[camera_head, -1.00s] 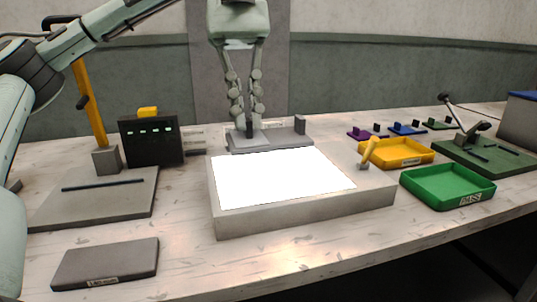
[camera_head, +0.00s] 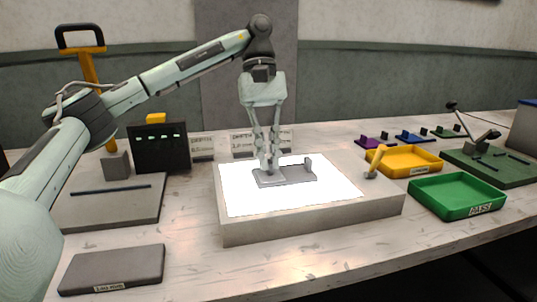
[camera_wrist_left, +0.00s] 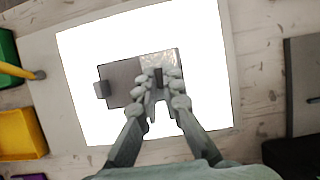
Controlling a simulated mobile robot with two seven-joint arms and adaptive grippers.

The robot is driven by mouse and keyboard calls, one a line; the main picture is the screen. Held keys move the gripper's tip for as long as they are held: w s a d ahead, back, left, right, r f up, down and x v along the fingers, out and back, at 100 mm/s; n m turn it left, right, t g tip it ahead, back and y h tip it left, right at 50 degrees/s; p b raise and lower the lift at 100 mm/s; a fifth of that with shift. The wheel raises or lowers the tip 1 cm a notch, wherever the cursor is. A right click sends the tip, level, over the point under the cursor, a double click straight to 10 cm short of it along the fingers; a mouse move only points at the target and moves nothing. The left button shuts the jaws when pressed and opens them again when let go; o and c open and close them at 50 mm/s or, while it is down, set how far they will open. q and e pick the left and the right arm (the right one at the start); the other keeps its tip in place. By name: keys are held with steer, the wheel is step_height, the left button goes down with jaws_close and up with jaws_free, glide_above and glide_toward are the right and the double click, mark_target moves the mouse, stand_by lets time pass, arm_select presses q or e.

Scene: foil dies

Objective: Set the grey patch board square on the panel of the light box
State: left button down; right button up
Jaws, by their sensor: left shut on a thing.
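The grey patch board (camera_head: 298,176) is over the lit white panel (camera_head: 245,196) of the light box (camera_head: 310,224). It has an upright grey block at its right end. My left gripper (camera_head: 268,168) is shut on a part at the board's left end. I cannot tell whether the board touches the panel. My right gripper is not in view.
A yellow tray (camera_head: 408,170) and a green tray (camera_head: 473,211) stand to the right. A yellow lever (camera_head: 376,158) rises at the box's right corner. A dark slab (camera_head: 112,270) lies front left. A black display (camera_head: 160,160) stands behind left.

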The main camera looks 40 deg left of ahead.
arm_select(q)
steer(key=shift+f, duration=0.15)
steer(key=c, duration=1.7)
jaws_free()
steer(key=v, duration=1.2)
steer(key=shift+s, duration=0.1)
steer(key=shift+d, duration=0.1)
